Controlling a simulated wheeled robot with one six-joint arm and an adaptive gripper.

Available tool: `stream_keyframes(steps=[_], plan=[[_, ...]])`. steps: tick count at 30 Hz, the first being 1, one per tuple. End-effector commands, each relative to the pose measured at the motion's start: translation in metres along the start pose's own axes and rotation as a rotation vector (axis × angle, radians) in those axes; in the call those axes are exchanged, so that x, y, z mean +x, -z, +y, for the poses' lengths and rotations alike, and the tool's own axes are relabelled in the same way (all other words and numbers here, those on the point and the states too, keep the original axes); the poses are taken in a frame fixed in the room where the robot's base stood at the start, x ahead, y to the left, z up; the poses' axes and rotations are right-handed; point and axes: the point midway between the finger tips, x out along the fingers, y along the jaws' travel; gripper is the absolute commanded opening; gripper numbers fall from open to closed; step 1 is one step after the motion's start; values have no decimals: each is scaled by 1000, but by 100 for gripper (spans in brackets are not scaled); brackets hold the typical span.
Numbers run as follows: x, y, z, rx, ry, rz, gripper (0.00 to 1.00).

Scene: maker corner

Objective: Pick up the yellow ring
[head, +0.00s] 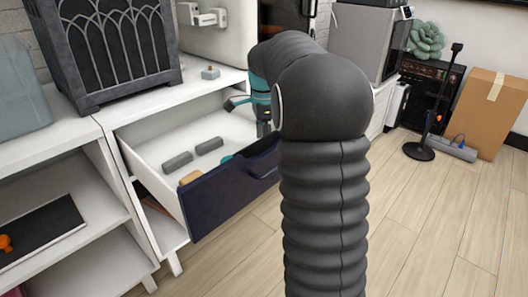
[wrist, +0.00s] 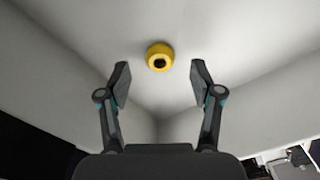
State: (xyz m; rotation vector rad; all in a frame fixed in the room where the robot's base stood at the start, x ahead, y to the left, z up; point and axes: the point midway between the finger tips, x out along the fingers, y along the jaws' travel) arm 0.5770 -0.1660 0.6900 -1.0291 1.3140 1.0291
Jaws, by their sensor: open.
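The yellow ring (wrist: 160,57) lies on the pale drawer bottom in the wrist view, with its dark hole facing the camera. My gripper (wrist: 160,72) is open and empty. Its two fingers point into the drawer, and the ring shows between and just beyond their tips, apart from both. In the head view my gripper (head: 247,104) is over the right part of the open drawer, partly hidden by my arm. The ring cannot be seen in the head view.
The open drawer (head: 146,172) has a dark blue front and holds two grey blocks (head: 193,153), an orange-tan piece (head: 190,178) and a teal piece (head: 226,160). A small grey item (head: 210,72) stands on the white counter above.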

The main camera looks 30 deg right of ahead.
Motion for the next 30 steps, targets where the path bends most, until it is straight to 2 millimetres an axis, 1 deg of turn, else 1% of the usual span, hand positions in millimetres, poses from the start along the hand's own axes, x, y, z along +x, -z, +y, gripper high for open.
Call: stream_keyframes(steps=[1, 5, 13, 14, 15, 17, 18, 19, 20, 30], plan=[[8, 0, 1, 0, -3, 0, 65], [20, 0, 1, -1, -2, 0, 65], [22, 0, 0, -1, 0, 0, 65], [22, 0, 0, -1, 0, 0, 62], [22, 0, 0, -1, 0, 0, 52], [22, 0, 0, -1, 0, 0, 38], [22, 0, 0, -1, 0, 0, 28], [22, 0, 0, -1, 0, 0, 20], [22, 0, 0, -1, 0, 0, 17], [20, 0, 0, -1, 1, 0, 17]])
